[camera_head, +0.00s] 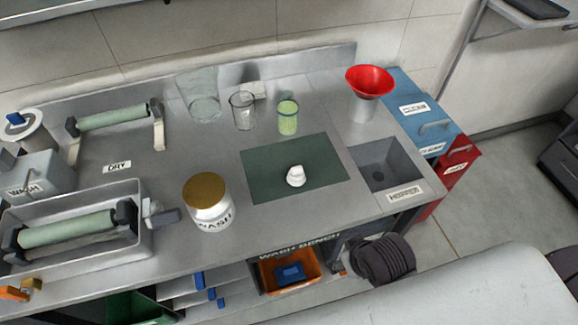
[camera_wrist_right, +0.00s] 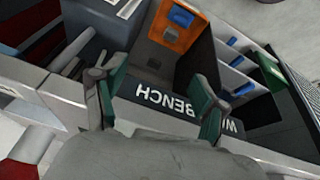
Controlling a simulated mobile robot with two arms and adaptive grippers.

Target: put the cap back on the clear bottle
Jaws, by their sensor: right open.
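A small white object (camera_head: 295,176), which looks like a cap, sits on the dark green mat (camera_head: 262,187) on the bench. Behind the mat stand a tall clear vessel (camera_head: 203,106), a clear glass jug (camera_head: 243,112) and a see-through container with green contents and a dark rim (camera_head: 288,120). I cannot tell which is the clear bottle. My right gripper shows in the right wrist view (camera_wrist_right: 157,98), open and empty, before the bench front. My dark right wrist shows low in the head view, below the bench edge and apart from the mat. My left gripper is not seen.
A white jar with a gold lid (camera_head: 209,206) stands left of the mat. A red funnel (camera_head: 369,82) stands behind the hopper recess (camera_head: 383,166). An orange bin (camera_head: 268,277) sits under the bench. The bench between jar and mat is clear.

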